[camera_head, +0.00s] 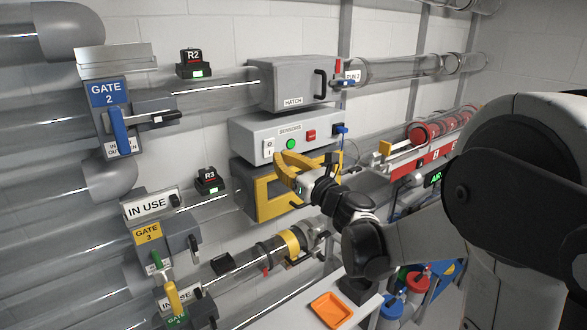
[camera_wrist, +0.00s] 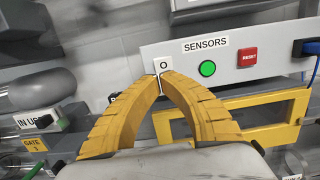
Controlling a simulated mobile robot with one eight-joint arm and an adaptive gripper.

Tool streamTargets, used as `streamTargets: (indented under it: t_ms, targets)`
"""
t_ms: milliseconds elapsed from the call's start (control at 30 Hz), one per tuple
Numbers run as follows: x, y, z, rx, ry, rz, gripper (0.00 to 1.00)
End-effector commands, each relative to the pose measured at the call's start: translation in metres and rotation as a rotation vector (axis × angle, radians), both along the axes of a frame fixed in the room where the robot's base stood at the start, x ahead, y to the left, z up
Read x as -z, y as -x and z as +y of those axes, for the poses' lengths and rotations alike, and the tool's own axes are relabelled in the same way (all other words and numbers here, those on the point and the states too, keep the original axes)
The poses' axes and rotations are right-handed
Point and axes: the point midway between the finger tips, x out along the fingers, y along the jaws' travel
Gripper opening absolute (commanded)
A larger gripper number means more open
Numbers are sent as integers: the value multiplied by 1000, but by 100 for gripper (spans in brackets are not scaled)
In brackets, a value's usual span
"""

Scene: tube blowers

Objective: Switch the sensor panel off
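The sensor panel (camera_head: 245,128) is a light grey box labelled SENSORS on the wall; it also shows in the wrist view (camera_wrist: 280,58). Its white rocker switch (camera_head: 268,149) is at the left, with an O at its top in the wrist view (camera_wrist: 163,65). Right of it is a bright green light (camera_head: 291,143), also in the wrist view (camera_wrist: 208,69), then a red RESET button (camera_wrist: 248,57). My gripper (camera_wrist: 160,82) has yellow fingers with tips together, in front of the switch's lower part. Contact cannot be told.
A yellow-framed box (camera_head: 262,200) sits directly below the panel, close to my fingers. The grey HATCH box (camera_head: 283,82) is above. A blue plug (camera_head: 340,129) is at the panel's right end. Gate 2 (camera_head: 105,92) and clear tubes are at left.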

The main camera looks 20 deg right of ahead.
Motion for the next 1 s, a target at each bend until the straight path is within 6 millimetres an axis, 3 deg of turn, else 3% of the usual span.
streamTargets:
  t_ms: [100,300,1000]
  targets:
    - [-2,-21,8,-2,-1,0,0]
    - [-5,-43,15,-1,0,0,0]
    - [-10,-58,20,-1,0,0,0]
